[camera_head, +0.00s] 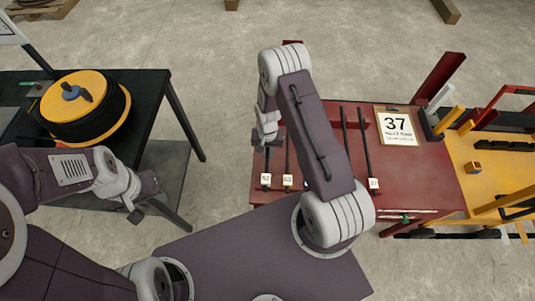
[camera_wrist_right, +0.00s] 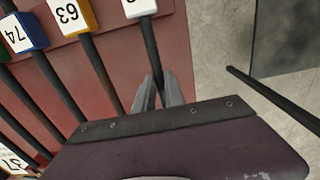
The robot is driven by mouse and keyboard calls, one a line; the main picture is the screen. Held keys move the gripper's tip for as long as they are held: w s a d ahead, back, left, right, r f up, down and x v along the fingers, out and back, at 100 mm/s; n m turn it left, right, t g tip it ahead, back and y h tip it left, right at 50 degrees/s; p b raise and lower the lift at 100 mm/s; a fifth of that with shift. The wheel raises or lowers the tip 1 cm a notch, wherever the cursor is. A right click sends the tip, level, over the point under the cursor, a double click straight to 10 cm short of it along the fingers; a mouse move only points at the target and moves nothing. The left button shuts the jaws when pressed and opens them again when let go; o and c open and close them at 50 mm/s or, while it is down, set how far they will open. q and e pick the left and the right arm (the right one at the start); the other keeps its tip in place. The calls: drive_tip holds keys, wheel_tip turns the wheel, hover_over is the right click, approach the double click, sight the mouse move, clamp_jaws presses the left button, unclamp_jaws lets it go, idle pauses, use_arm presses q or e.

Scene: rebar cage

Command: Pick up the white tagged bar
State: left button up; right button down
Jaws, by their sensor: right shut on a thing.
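The white tagged bar is a thin dark rod with a white end tag (camera_head: 265,179), the leftmost of the bars on the red table (camera_head: 300,198) in the head view. In the right wrist view its white tag (camera_wrist_right: 140,8) shows at the top edge, its number partly cut off. My right gripper (camera_head: 262,140) is over this bar, and in the wrist view its fingers (camera_wrist_right: 157,92) are shut around the shaft. The bar's far part is hidden by my gripper. My left gripper (camera_head: 142,205) is beside the black table; its jaw gap is unclear.
Next to it lies a bar with a yellow-edged 63 tag (camera_wrist_right: 70,14); a blue-edged 74 tag (camera_wrist_right: 22,34) is further over. A black table (camera_head: 150,88) with a yellow reel (camera_head: 72,100) stands left. A yellow cart (camera_head: 480,170) stands right.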

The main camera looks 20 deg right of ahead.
drive_tip(key=shift+w+r, duration=0.1)
drive_tip(key=shift+r, duration=0.4)
drive_tip(key=r, duration=0.3)
drive_tip(key=shift+d+r+b, duration=0.2)
drive_tip(key=shift+d+b, duration=0.1)
drive_tip(key=shift+b, duration=0.05)
drive_tip(key=s+d+r+b, duration=0.1)
drive_tip(key=d+r, duration=0.5)
drive_tip(key=d, duration=0.5)
drive_tip(key=shift+s+r, duration=0.15)
drive_tip(key=shift+r, duration=0.15)
